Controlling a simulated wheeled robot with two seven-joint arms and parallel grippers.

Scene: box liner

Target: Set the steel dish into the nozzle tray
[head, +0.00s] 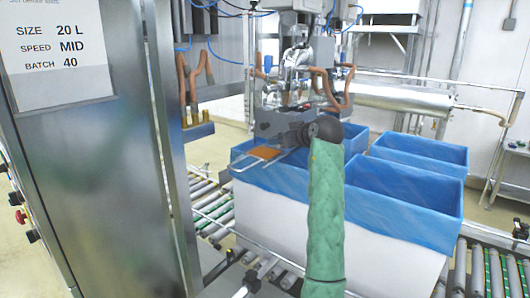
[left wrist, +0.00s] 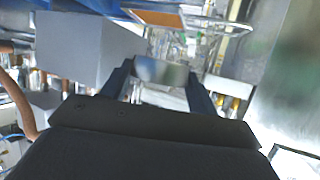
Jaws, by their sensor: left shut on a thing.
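The steel dish (left wrist: 160,71) shows as a small shiny piece between the fingers of my left gripper (left wrist: 162,86) in the left wrist view. The gripper is shut on it. In the head view my green-sleeved left arm reaches up from the bottom centre, and its dark wrist hides the fingertips and the dish. My right gripper is not in view.
Blue-lined boxes (head: 405,205) stand on a roller conveyor (head: 208,204). An orange plate (head: 265,153) on wire rails sticks out left of my wrist. A steel cabinet (head: 100,170) fills the left side. Filling machinery with copper hoses (head: 342,88) is behind the wrist.

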